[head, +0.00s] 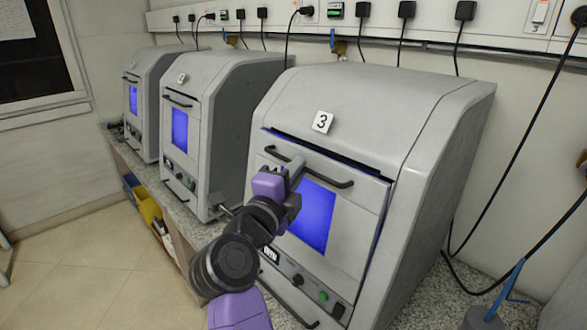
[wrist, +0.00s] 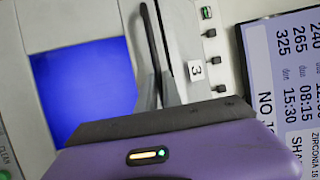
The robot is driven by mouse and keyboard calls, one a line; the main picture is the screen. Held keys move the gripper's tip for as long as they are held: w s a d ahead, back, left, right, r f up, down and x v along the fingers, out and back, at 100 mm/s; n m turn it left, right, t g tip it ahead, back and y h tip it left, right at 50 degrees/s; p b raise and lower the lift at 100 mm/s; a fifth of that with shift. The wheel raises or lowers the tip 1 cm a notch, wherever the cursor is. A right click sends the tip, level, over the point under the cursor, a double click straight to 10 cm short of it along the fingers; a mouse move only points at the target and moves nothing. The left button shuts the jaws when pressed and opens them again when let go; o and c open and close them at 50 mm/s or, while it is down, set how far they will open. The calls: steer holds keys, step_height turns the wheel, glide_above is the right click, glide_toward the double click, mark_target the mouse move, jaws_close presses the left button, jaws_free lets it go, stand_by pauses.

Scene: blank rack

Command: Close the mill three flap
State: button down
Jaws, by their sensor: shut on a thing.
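Mill three (head: 405,110) is the nearest grey machine, marked by a "3" label (head: 322,122). Its front flap (head: 362,225) has a lit blue window (head: 312,215) and a dark bar handle (head: 330,180) across its top. A dark gap shows along the flap's top edge, so the flap stands slightly ajar. My gripper (head: 296,170) is at the handle, left of its middle, and covers part of it. In the wrist view, my gripper (wrist: 160,92) is shut on the handle (wrist: 150,40), beside the blue window (wrist: 85,85).
Two similar mills (head: 225,95) stand to the left on the speckled counter (head: 185,222). Below are yellow and blue bins (head: 148,208). A blue-handled tool (head: 508,285) and black cables are at the right. A display with numbers (wrist: 290,85) shows in the wrist view.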

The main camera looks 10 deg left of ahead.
steer(key=shift+w+d+p, duration=0.55)
steer(key=shift+w+d, duration=0.2)
steer(key=shift+w, duration=0.1)
steer(key=c, duration=1.5)
jaws_free()
steer(key=shift+w+d, duration=0.1)
steer(key=shift+s+a, duration=0.2)
steer(key=shift+s, duration=0.05)
steer(key=b+v, duration=0.1)
steer(key=v, duration=0.6)
steer(key=shift+s, duration=0.15)
